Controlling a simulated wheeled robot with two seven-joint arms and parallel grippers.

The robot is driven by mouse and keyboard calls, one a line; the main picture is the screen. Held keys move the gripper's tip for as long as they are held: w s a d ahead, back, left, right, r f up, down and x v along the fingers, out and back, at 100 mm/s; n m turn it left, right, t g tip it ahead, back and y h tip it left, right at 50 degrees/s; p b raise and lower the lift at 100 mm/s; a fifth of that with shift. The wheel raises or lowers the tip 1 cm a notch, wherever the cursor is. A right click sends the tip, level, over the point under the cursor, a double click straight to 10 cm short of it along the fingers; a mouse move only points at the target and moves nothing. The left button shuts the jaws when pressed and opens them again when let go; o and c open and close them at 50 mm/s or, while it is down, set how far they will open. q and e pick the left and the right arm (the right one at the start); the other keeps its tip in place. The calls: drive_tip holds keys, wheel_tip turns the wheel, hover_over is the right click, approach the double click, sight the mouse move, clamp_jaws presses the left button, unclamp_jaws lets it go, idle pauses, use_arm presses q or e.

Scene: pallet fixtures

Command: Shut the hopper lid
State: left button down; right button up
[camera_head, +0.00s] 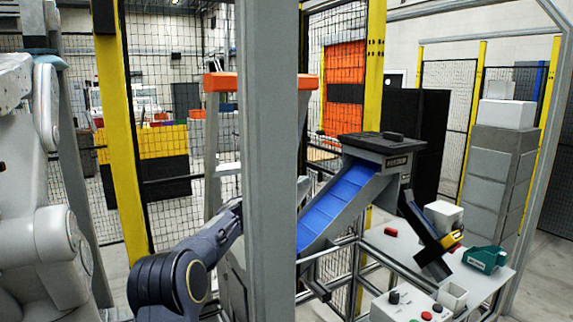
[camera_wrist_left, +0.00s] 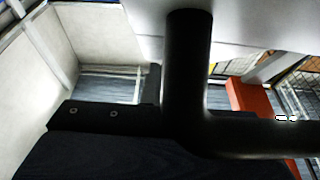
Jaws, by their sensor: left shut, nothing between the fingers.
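My left arm's dark wrist and gripper (camera_head: 233,212) reach up and right to a grey post, which hides the fingertips; the gripper is shut with nothing in it. Behind the post a grey housing (camera_head: 234,288) shows low down at the foot of a blue conveyor; it may be the hopper, and its lid cannot be made out. In the left wrist view, pale walls (camera_wrist_left: 75,55) form a corner like a bin's inside. A black bar (camera_wrist_left: 187,70) and a dark bolted part (camera_wrist_left: 100,116) fill the near view; I cannot tell which belong to the lid. My right gripper is out of view.
The grey post (camera_head: 265,150) blocks the middle. The blue conveyor (camera_head: 340,205) climbs right to a black-topped box (camera_head: 385,145). A pale table (camera_head: 395,243) holds a green part (camera_head: 485,259) and a button box (camera_head: 408,306). Yellow-framed mesh fencing (camera_head: 160,190) stands behind.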

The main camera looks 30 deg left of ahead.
use_arm(q)
drive_tip(key=w+d+f+g+y, duration=0.1)
drive_tip(key=w+d+f+g, duration=0.1)
drive_tip(key=w+f, duration=0.2)
drive_tip(key=shift+f+p, duration=0.15)
drive_tip(key=shift+p, duration=0.25)
drive_tip(key=shift+w+d, duration=0.1)
